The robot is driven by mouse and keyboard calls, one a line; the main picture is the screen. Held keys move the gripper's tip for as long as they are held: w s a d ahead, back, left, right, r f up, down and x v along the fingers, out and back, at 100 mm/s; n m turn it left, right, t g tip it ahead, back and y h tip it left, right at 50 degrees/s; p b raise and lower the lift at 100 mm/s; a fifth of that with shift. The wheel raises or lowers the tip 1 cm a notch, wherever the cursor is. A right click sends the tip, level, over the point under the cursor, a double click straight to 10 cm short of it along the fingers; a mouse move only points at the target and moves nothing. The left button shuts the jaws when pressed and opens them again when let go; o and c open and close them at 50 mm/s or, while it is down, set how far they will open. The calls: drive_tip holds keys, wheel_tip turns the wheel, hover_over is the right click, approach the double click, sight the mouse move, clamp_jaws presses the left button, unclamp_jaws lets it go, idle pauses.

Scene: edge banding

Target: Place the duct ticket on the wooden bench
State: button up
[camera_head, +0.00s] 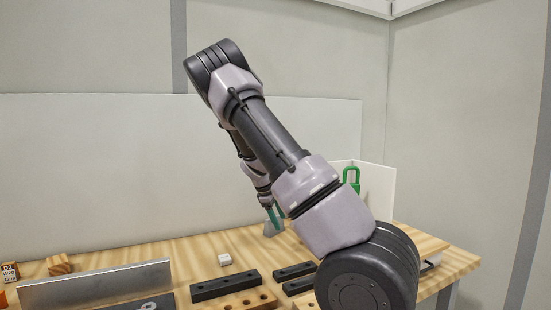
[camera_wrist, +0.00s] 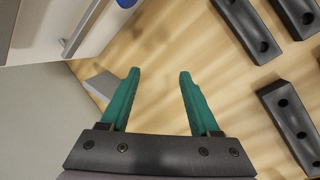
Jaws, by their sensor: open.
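The wooden bench (camera_head: 190,255) spans the lower part of the head view, and its bare wood (camera_wrist: 160,50) fills much of the wrist view. An orange and white card marked "D2 W20" (camera_head: 9,272) stands at the bench's far left; I cannot tell whether it is the duct ticket. My gripper (camera_head: 270,215) is over the back of the bench, partly hidden by my arm. In the wrist view its teal fingers (camera_wrist: 159,73) are apart with only bare wood visible between them. A grey wedge-shaped piece (camera_wrist: 101,86) lies beside the left finger.
Black drilled bars (camera_head: 226,285) lie on the bench and show at right in the wrist view (camera_wrist: 288,115). A small white block (camera_head: 225,259), a wooden block (camera_head: 59,264) and a metal strip (camera_head: 95,286) are left.

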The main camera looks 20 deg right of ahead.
drive_tip(key=s+a+r+m+t+y, duration=0.2)
drive_tip(key=s+a+r+m+y, duration=0.3)
drive_tip(key=s+r, duration=0.6)
drive_tip(key=s+a+r+m+t+y, duration=0.2)
drive_tip(key=s+a+r+m, duration=0.4)
drive_tip(key=s+r, duration=0.6)
drive_tip(key=s+a+r+m+t, duration=0.2)
drive_tip(key=s+a+r, duration=0.1)
drive_tip(key=s, duration=0.4)
drive_tip(key=shift+s+a+r, duration=0.2)
drive_tip(key=shift+s+r, duration=0.15)
drive_tip(key=shift+r, duration=0.55)
